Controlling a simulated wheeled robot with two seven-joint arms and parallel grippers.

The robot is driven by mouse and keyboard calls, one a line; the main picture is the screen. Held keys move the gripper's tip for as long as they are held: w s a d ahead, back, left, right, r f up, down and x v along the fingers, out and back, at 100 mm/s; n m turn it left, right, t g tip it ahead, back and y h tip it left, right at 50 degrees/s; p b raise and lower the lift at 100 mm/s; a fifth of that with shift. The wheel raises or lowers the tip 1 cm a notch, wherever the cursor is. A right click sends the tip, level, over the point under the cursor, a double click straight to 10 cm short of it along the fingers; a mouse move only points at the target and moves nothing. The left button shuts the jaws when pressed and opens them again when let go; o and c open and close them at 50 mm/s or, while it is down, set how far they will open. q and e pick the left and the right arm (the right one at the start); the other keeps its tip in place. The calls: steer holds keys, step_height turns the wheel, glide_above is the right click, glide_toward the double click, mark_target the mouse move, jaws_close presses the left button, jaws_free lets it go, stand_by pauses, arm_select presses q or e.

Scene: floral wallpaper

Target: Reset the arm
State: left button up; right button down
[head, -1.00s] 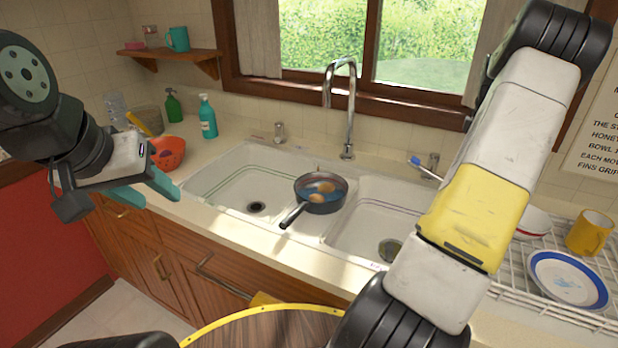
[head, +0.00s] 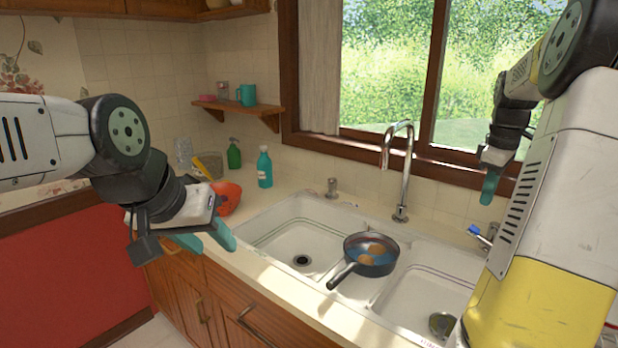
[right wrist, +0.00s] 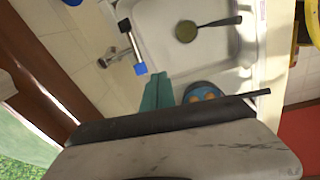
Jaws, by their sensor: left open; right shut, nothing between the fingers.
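My left gripper (head: 206,237) is at the left of the head view, its teal fingers apart and empty. It hangs in front of the counter's left end, near the orange bowl. My right arm's white and yellow links fill the right of the head view.
A pan (head: 371,252) with brown items rests on the divider of the double sink (head: 290,232). The faucet (head: 402,170) rises behind it. An orange bowl (head: 227,198), a teal bottle (head: 265,168) and a green bottle (head: 234,154) stand on the left counter. A shelf (head: 240,108) is above.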

steer(key=s+a+r+m+t, duration=0.1)
steer(key=a+r, duration=0.1)
steer(key=a, duration=0.4)
steer(key=s+a+r+m+t, duration=0.1)
steer(key=s+a+r, duration=0.1)
steer(key=a, duration=0.4)
steer(key=s+a+f+m+t+y, duration=0.2)
steer(key=s+a+m, duration=0.3)
steer(key=s+a, duration=1)
steer(key=a, duration=0.3)
steer(key=shift+s+a+t+y, duration=0.3)
steer(key=shift+s+t+y, duration=0.05)
steer(key=shift+t+y, duration=0.05)
steer(key=shift+f, duration=0.1)
